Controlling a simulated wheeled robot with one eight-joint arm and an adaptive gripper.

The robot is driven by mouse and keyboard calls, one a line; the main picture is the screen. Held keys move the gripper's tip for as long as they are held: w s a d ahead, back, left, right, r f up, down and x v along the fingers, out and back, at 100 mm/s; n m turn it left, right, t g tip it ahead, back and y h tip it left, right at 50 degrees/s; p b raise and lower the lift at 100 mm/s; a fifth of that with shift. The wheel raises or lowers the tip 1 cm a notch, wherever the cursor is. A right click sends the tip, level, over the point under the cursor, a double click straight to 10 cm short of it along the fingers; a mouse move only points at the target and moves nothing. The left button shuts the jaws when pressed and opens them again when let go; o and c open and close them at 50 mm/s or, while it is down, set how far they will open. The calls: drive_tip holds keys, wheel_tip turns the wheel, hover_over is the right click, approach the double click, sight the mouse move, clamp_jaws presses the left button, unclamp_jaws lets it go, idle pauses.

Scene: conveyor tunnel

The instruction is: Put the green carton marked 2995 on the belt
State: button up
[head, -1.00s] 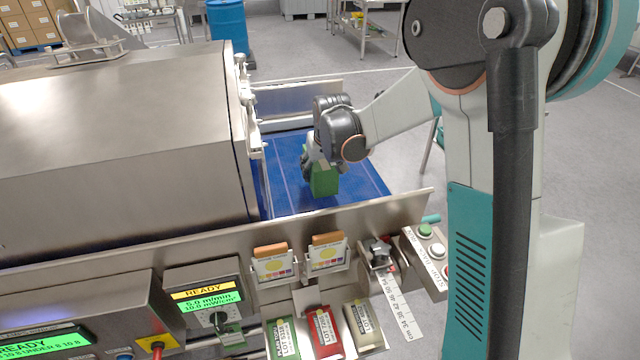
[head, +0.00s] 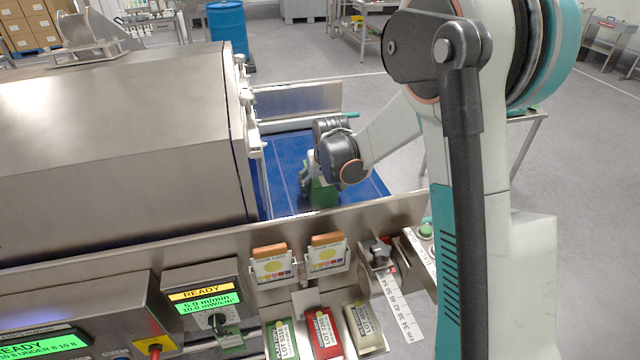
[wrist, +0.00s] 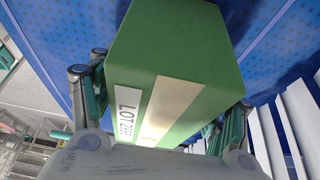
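The green carton (head: 323,195) is held at my gripper (head: 312,180) over the blue belt (head: 285,190), just outside the tunnel mouth. In the wrist view the carton (wrist: 175,60) fills the middle, with a finger on each side of it and a white label reading LOT, its number partly legible. Its lower edge in the head view is partly behind the steel side rail, and I cannot tell whether it touches the belt. The blue belt also shows behind the carton in the wrist view (wrist: 275,50).
The steel tunnel hood (head: 120,140) stands left of the belt. A side rail (head: 385,213) runs along the belt's near edge. In front are a green carton (head: 281,340), a red carton (head: 323,332), a cream carton (head: 362,328) and a control panel (head: 205,302).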

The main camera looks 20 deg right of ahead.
idle(0.3)
drive_tip(key=p+v, duration=0.1)
drive_tip(key=v, duration=1)
drive_tip(key=shift+r+p, duration=0.1)
drive_tip(key=shift+p, duration=0.3)
drive_tip(key=shift+v, duration=0.95)
drive_tip(key=s+r+t, duration=0.1)
drive_tip(key=s+r, duration=0.3)
drive_tip(key=s, duration=0.3)
drive_tip(key=s+r, duration=0.4)
drive_tip(key=s, duration=0.3)
drive_tip(key=s+t, duration=0.1)
drive_tip(key=s, duration=1.4)
drive_tip(key=shift+f+t, duration=0.4)
drive_tip(key=shift+f, duration=0.1)
drive_tip(key=shift+f, duration=0.1)
wheel_tip(320, 180, down, 12)
drive_tip(key=b, duration=1.2)
drive_tip(key=shift+f, duration=0.1)
